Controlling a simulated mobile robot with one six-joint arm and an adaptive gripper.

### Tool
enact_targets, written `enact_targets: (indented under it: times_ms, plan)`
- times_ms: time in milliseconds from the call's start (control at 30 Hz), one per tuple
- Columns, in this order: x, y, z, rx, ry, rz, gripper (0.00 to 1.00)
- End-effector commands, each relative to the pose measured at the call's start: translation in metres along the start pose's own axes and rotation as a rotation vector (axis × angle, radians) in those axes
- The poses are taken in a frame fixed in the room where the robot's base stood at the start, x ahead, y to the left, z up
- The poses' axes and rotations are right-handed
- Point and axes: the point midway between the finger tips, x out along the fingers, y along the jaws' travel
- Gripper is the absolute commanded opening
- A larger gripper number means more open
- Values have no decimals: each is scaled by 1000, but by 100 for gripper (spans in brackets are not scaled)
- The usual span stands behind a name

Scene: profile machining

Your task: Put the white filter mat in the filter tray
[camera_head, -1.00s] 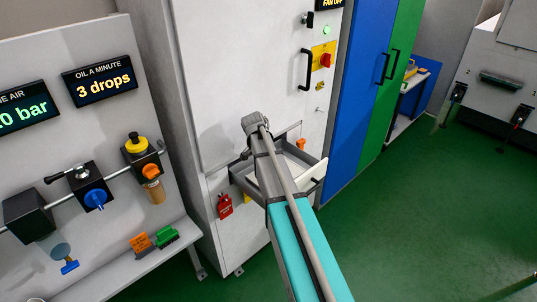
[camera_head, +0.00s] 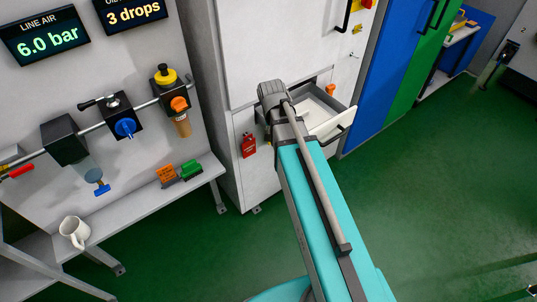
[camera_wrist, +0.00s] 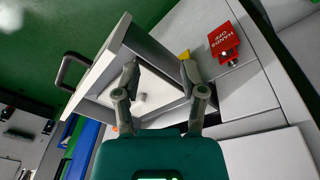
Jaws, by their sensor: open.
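The filter tray (camera_head: 348,118) is pulled out like a drawer from the light grey cabinet. In the wrist view the tray (camera_wrist: 108,58) shows its front wall and a dark handle. A flat white piece, which looks like the white filter mat (camera_wrist: 150,88), lies inside the tray with a small pale round knob on it. It shows partly in the head view (camera_head: 312,110), behind my arm. My gripper (camera_wrist: 159,66) is open above the tray, its fingers apart with nothing between them. My arm hides the gripper in the head view.
A red tag (camera_head: 248,145) hangs on the cabinet left of the tray. An orange knob (camera_head: 331,90) sits on the cabinet by the tray. The green floor at right is clear.

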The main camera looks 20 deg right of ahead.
Motion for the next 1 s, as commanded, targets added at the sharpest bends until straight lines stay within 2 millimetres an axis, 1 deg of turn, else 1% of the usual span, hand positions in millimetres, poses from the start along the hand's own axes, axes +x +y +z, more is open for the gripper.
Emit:
enact_targets:
  times_ms: [33, 100, 200, 300, 400, 467, 1000]
  plan:
    - [-2, -1, 28, -77, -18, -18, 53]
    - [-5, -4, 52, -181, -40, -43, 53]
    - [-8, -8, 79, -302, -64, -73, 53]
    - [-9, -11, 96, -384, -77, -95, 53]
    - [-10, -12, 103, -425, -84, -106, 53]
    - [-10, -13, 105, -435, -86, -108, 53]
    - [-10, -13, 104, -434, -85, -108, 53]
